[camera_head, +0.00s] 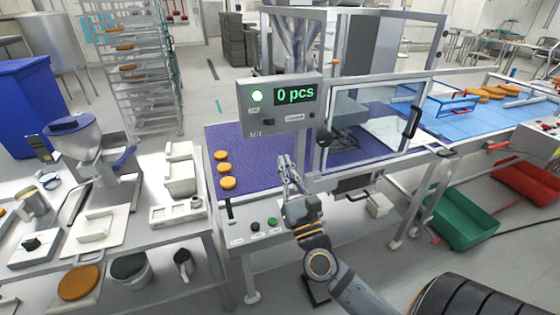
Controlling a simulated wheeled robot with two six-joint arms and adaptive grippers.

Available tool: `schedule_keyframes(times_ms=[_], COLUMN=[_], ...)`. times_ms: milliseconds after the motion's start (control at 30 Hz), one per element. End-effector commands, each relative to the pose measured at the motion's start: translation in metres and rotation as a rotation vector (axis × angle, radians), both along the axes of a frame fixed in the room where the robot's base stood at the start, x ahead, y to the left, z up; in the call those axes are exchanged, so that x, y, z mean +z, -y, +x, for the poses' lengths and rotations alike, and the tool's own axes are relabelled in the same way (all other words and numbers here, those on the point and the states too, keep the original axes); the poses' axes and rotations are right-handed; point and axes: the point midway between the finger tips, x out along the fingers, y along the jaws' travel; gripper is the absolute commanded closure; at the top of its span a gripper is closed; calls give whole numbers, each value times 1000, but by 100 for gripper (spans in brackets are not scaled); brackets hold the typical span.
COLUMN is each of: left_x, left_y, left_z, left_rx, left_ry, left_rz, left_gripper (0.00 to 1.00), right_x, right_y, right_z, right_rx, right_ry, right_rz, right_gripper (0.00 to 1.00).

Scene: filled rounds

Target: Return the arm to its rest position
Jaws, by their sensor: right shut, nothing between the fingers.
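My right arm comes in from the bottom right and reaches up to the front edge of the conveyor. My right gripper (285,164) is shut and empty. It appears just over the right part of the purple belt (246,150), beside the orange rounds and apart from them. Three orange rounds (223,168) lie in a column on the belt's left part. The control box (280,105) above the belt shows a green lamp and "0 pcs". My left gripper is not in view.
A machine with a clear guard door (375,125) stands right of my gripper. A side table (140,245) with a slicer and white parts is at the left. A green crate (468,218) and a red crate (525,182) sit at the right. Open floor lies below the conveyor.

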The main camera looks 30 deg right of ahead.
Motion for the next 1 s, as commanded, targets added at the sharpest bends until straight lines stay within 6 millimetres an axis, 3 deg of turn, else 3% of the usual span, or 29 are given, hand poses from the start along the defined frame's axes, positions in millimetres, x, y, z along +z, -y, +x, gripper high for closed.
schedule_keyframes(times_ms=[167, 767, 867, 967, 1000], left_x=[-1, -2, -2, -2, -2], left_y=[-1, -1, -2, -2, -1], left_z=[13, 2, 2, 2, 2], left_rx=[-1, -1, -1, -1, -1], left_ry=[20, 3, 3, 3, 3], left_rz=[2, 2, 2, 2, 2], left_gripper=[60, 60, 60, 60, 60], right_x=[1, 2, -2, -29, -49], right_y=[-3, -9, -41, -96, -117], right_z=[-12, -12, -8, -4, -5], right_rx=[0, 5, 32, 72, 92], right_ry=[-1, -10, -67, -162, -202], right_rz=[1, -41, -288, -781, -1018], right_gripper=[100, 100, 100, 100, 100])
